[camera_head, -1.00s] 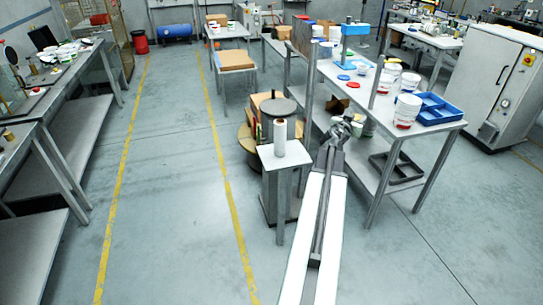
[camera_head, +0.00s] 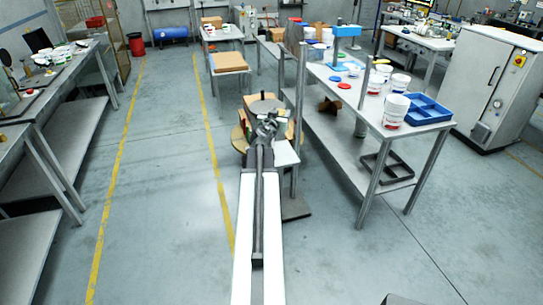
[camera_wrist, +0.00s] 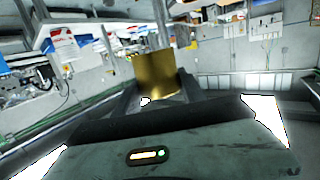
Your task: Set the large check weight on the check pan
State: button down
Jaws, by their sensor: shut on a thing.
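A brass cylinder, which looks like the large check weight (camera_wrist: 158,76), is upright between the dark fingers of my gripper (camera_wrist: 158,92) in the wrist view. The fingers are shut on it and hide its lower sides. In the head view my gripper (camera_head: 264,127) is at the far end of my outstretched arm, over the aisle by the small stand. The weight cannot be made out there. I cannot pick out the check pan for certain in either view.
A left workbench (camera_head: 62,68) carries small items. The right table (camera_head: 385,118) holds white tubs (camera_head: 396,108) and a blue tray (camera_head: 428,110). The small stand (camera_head: 286,153) is just beside my gripper, partly covered. The aisle floor on the left is clear.

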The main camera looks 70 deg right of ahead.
jog(key=s+a+f+b, duration=0.1)
jog(key=a+f+b, duration=0.2)
jog(key=f+b, duration=0.85)
jog(key=s+a+f+b, duration=0.1)
jog(key=a+f+b, duration=0.1)
jog(key=f+b, duration=0.95)
jog(key=w+d, duration=0.1)
jog(key=d, duration=0.4)
jog(key=w+d, duration=0.2)
jog(key=d, duration=0.3)
jog(key=w+d+f+b, duration=0.1)
jog(key=d, duration=0.4)
jog(key=shift+w+d+f, duration=0.1)
jog(key=shift+w, duration=0.25)
notch_tip(320, 180, down, 4)
jog(key=b, duration=0.3)
jog(key=shift+b, duration=0.4)
jog(key=shift+r, duration=0.25)
jog(key=c, duration=1)
grip_release()
jog(key=shift+f, duration=0.15)
jog(key=shift+o, duration=0.3)
